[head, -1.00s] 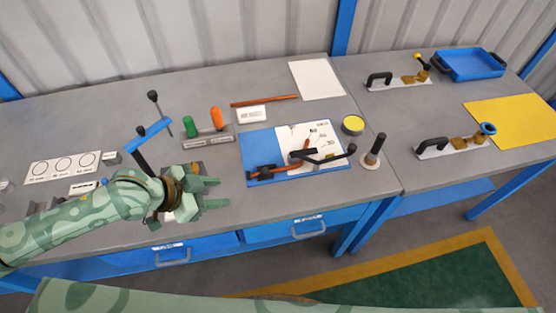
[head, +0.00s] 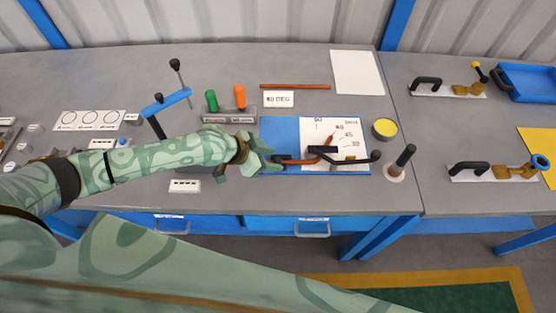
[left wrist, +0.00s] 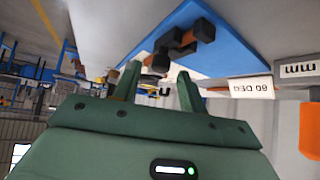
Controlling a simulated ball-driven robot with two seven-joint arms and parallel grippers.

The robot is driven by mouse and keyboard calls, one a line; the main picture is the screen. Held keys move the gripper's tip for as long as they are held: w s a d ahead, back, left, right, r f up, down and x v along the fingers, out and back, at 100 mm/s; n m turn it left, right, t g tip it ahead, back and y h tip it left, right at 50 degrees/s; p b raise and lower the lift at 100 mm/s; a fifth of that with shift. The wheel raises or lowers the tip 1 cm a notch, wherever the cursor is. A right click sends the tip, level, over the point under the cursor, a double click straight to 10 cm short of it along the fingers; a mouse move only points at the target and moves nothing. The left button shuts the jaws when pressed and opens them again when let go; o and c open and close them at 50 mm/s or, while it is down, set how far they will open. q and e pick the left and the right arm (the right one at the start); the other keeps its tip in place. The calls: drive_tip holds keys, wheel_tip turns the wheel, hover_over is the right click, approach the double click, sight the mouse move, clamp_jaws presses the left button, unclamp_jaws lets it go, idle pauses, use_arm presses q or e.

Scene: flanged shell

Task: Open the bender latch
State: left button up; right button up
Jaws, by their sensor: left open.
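The bender lies on a blue board (head: 280,128) with a white angle chart (head: 348,128). It has dark handles (head: 352,159) and a copper-orange tube or bar (head: 298,161). My left gripper (head: 268,158) is open at the bender's left end and covers part of it in the head view. In the left wrist view a black and orange part of the bender (left wrist: 183,42) stands just beyond my open, empty fingers (left wrist: 158,86). I cannot make out the latch clearly. My right gripper is not in view.
Behind my arm stands a holder with green (head: 211,100) and orange (head: 239,96) handles, beside an angle card (head: 279,99). A blue-barred stand (head: 166,101) is left of it. A yellow-topped round tin (head: 385,129) and an upright black-handled post (head: 402,160) stand right of the board.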

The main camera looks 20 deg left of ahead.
sight(277, 160)
use_arm(q)
drive_tip(key=shift+x, duration=1.55)
